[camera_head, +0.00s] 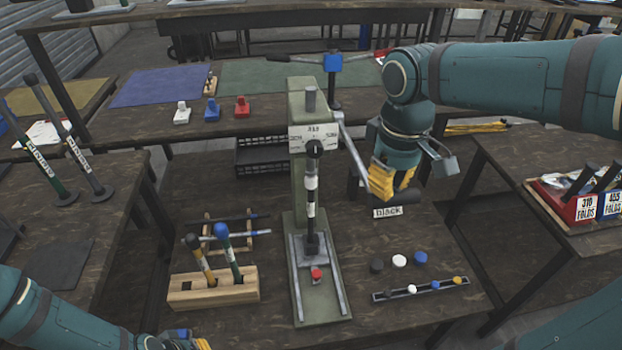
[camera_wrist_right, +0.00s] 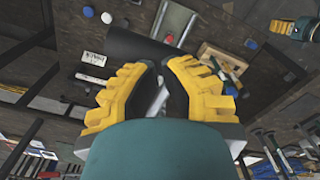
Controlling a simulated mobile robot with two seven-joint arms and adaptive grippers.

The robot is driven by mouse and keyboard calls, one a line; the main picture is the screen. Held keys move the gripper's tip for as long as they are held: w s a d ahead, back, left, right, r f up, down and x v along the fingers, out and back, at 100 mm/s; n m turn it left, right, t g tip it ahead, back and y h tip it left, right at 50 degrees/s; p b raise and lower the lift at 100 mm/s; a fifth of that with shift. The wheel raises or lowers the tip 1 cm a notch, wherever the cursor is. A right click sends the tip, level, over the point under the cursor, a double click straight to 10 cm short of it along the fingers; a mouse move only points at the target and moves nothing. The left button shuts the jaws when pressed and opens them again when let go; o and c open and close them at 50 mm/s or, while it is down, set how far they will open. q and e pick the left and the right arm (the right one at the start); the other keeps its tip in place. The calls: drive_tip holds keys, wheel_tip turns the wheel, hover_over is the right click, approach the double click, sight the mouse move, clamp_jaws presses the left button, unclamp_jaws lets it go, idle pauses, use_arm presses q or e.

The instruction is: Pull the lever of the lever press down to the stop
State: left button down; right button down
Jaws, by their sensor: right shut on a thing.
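My right gripper (camera_head: 385,186) is shut on the black handle. In the right wrist view the handle (camera_wrist_right: 140,45) lies across the yellow-padded fingers of my right gripper (camera_wrist_right: 155,75). The fingers hide part of the handle. My left gripper (camera_head: 185,340) is at the bottom left, mostly cut off by the picture edge.
A wooden block (camera_head: 215,290) with upright tools stands left of the press. Several coloured caps and a slotted strip (camera_head: 420,289) lie to its right. A white label reading "black" (camera_head: 388,212) shows below the handle. A red box (camera_head: 578,205) sits on the right table.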

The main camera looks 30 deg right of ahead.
sight(385, 206)
drive_tip(key=shift+f, duration=1.65)
drive_tip(key=shift+f, duration=1.5)
drive_tip(key=shift+w+d+f, duration=0.1)
drive_tip(key=shift+w+f, duration=0.05)
drive_tip(key=shift+f, duration=0.65)
drive_tip(key=shift+w+f, duration=0.15)
drive_tip(key=shift+f, duration=0.7)
drive_tip(key=shift+w+d+f, duration=0.1)
drive_tip(key=shift+w+f, duration=0.15)
drive_tip(key=shift+f, duration=0.7)
